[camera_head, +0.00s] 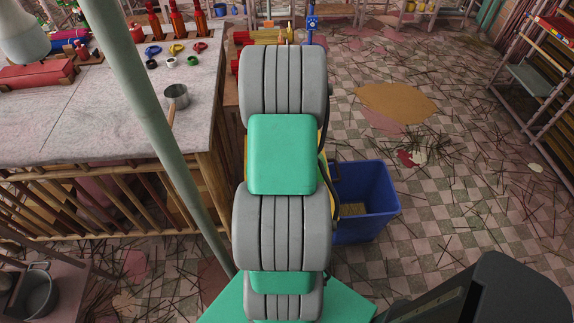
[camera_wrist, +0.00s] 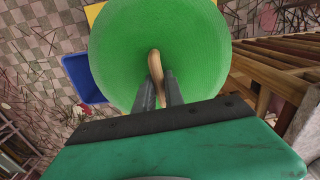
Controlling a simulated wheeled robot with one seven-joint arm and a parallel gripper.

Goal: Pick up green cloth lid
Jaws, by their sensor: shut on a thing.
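The green cloth lid (camera_wrist: 115,55) is a round green disc with a curved tan handle (camera_wrist: 155,66) at its middle, and it fills the upper centre of the wrist view. My gripper (camera_wrist: 158,84) has its two dark fingers closed on the tan handle. A yellow surface (camera_wrist: 93,12) shows behind the lid's edge, and I cannot tell whether the lid touches it. In the head view my own arm hides the lid and the gripper; only slivers of yellow show beside the arm.
A blue bin (camera_head: 367,205) stands on the checkered floor right of my arm; it also shows in the wrist view (camera_wrist: 80,78). A grey-topped table (camera_head: 95,115) with a wooden slatted side is at left, bearing a metal pot (camera_head: 177,95). The floor at right is mostly open, strewn with sticks.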

